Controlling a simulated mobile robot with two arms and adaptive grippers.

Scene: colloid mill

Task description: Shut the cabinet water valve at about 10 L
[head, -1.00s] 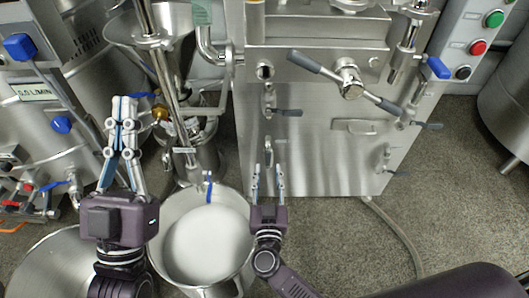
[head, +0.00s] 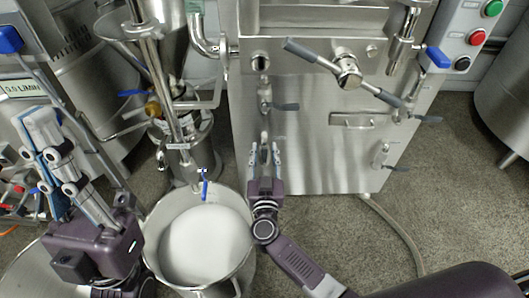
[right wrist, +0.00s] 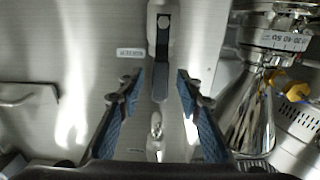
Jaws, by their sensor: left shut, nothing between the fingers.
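The steel cabinet (head: 310,150) stands in the middle of the head view. A grey lever valve (head: 284,106) sits on its front at the left; a grey lever handle also shows in the right wrist view (right wrist: 162,75), beyond the fingers. Which lever is the water valve I cannot tell; the small label is too blurred to read. My right gripper (head: 264,150) is open and empty before the cabinet, below that lever; its fingers (right wrist: 160,90) lie either side of the handle, apart from it. My left gripper (head: 35,120) is shut and empty at the far left.
A steel pot (head: 152,235) with white content stands below a blue-handled outlet (head: 204,188). A long grey-handled bar (head: 345,68) juts from the upper cabinet. The floor at right is mostly clear, with a hose.

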